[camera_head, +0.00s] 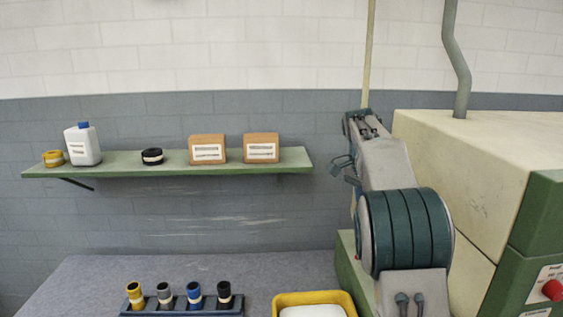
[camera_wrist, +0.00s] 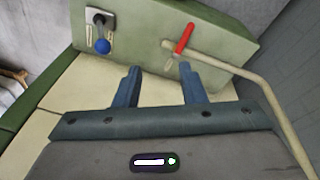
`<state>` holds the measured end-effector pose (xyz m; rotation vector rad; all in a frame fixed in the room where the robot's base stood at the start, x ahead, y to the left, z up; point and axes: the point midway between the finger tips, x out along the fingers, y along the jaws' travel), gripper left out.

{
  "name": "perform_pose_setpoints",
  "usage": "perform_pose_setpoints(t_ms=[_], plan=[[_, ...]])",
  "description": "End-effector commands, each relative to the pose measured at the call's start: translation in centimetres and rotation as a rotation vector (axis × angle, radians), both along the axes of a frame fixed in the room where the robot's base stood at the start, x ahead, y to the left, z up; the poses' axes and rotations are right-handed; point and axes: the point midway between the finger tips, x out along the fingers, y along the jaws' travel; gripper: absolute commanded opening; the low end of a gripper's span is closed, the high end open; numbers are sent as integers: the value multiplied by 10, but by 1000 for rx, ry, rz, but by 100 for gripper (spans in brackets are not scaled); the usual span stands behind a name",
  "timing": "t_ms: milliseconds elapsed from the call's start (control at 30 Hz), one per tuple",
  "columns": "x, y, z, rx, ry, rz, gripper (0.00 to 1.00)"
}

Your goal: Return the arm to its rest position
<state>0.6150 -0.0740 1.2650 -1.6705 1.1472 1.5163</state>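My arm rises from the bottom right of the head view, with its large dark teal joint in front. Its far end reaches up beside the cream and green machine (camera_head: 460,160). My gripper (camera_head: 342,167) shows small and partly hidden there, at the left of the arm. In the wrist view, the two blue-grey fingers of my gripper (camera_wrist: 160,82) stand apart with nothing held between them. Beyond the fingers is a green housing (camera_wrist: 140,40) with a red-handled lever (camera_wrist: 185,38) and a blue-knobbed lever (camera_wrist: 102,46).
A wall shelf (camera_head: 120,172) holds a white jug (camera_head: 83,146), two brown boxes (camera_head: 207,149) and small rolls. A bench (camera_head: 90,275) below carries a rack (camera_head: 180,309) of several coloured cylinders and a yellow bin (camera_head: 315,298). A beige pipe (camera_wrist: 255,80) runs close right of the fingers.

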Motion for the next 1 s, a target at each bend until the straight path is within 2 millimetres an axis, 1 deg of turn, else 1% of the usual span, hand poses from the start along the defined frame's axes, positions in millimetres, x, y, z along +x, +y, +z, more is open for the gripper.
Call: perform_pose_setpoints(t_ms=[33,233,367,467,600,667,800,900,1000], plan=[[-15,0,5,21,-9,42,37],[-68,8,10,84,-49,246,37],[-106,17,7,108,-79,382,37],[-137,26,1,118,-102,488,37],[-182,38,-13,117,-134,639,37],[-201,44,-20,111,-149,704,37],[-246,57,-44,89,-177,851,37],[-276,64,-62,65,-193,948,37],[-299,69,-80,40,-204,1026,37]])
